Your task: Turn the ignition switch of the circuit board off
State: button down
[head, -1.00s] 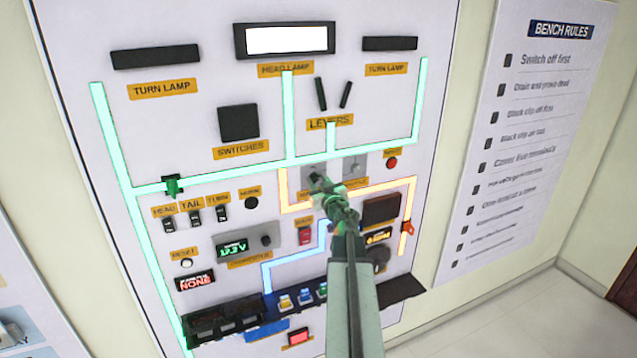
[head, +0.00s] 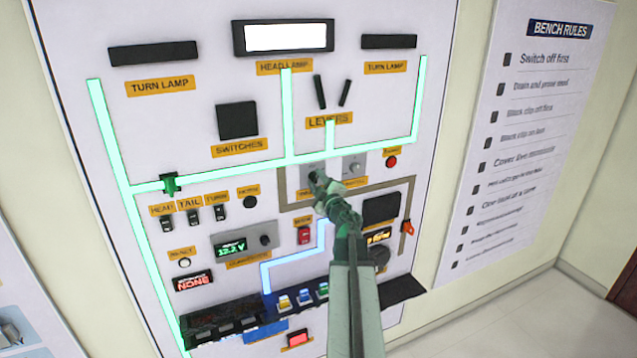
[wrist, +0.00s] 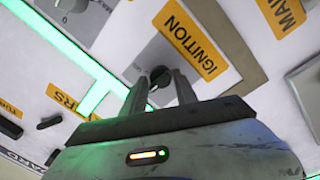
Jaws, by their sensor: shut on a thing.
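The circuit board (head: 75,45) is a white upright panel with lit traces, switches and yellow labels. The ignition switch is a dark round knob (wrist: 160,82) beside the yellow IGNITION label (wrist: 190,40) in the wrist view. My gripper (wrist: 161,84) is shut on this knob, one finger on each side of it. In the head view my gripper (head: 322,182) reaches up to the grey plate in the board's middle, and it hides most of the knob and its label. The trace (head: 283,190) around that plate is dull brown-grey.
A second knob (head: 354,167) sits on a grey plate just right of my gripper. A red button (head: 392,162) is further right. A dark shelf (head: 402,290) juts out low on the board. The BENCH RULES sign (head: 530,120) hangs at right.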

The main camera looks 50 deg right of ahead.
jog(key=shift+f+n, duration=0.1)
jog(key=shift+n, duration=0.6)
jog(key=c, duration=1)
grip_release()
jog(key=shift+w+a, duration=0.1)
jog(key=shift+c, duration=0.2)
